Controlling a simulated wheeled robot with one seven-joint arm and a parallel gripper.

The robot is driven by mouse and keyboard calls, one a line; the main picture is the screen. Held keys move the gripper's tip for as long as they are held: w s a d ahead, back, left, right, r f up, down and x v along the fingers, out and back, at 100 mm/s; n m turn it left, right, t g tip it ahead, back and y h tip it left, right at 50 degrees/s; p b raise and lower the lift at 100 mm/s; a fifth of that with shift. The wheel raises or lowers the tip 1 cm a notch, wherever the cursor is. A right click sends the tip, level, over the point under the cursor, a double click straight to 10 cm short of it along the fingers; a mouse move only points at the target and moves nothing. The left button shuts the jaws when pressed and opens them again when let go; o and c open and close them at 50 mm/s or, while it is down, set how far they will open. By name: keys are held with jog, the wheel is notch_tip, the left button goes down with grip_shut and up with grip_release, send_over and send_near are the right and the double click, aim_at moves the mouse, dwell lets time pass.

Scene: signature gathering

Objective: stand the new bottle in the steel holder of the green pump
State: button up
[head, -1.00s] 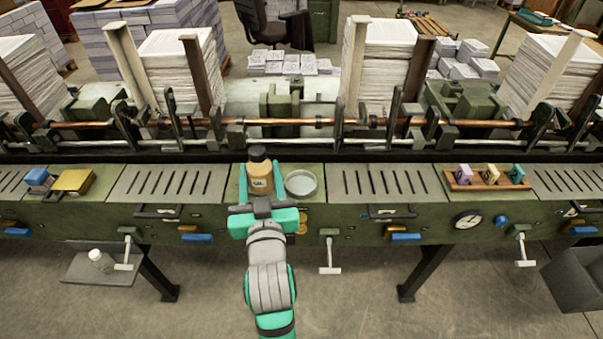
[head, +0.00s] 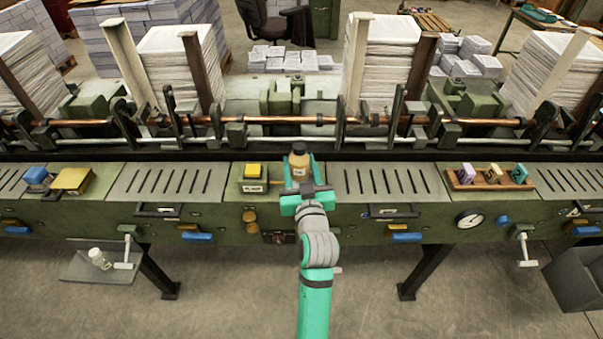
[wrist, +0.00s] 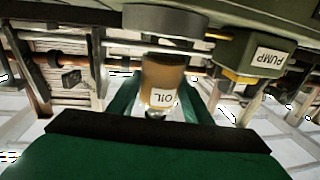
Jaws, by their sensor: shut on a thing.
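The new bottle (head: 299,165), tan with a dark cap and an OIL label, is upright between the fingers of my green gripper (head: 299,172). My gripper is shut on it. It also shows in the wrist view (wrist: 162,78), upside down there. The steel holder (wrist: 165,20) is a round grey dish at the top of the wrist view, close to the bottle's base; I cannot tell whether they touch. In the head view the bottle and gripper hide it. The green pump (head: 254,187), with a yellow top and PUMP label, stands just left; it shows in the wrist view (wrist: 255,52).
A wooden rack (head: 488,184) with coloured blocks is on the machine to the right. Slotted plates (head: 390,183) flank the pump, and rods and paper stacks (head: 380,65) rise behind.

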aim_at(302, 175)
jog(key=shift+w+d+f, duration=0.2)
jog(key=shift+w+f, duration=0.05)
jog(key=shift+f, duration=0.1)
jog(key=shift+w+f, duration=0.1)
jog(key=shift+f, duration=1.55)
jog(key=shift+f, duration=0.25)
jog(key=o, duration=1.1)
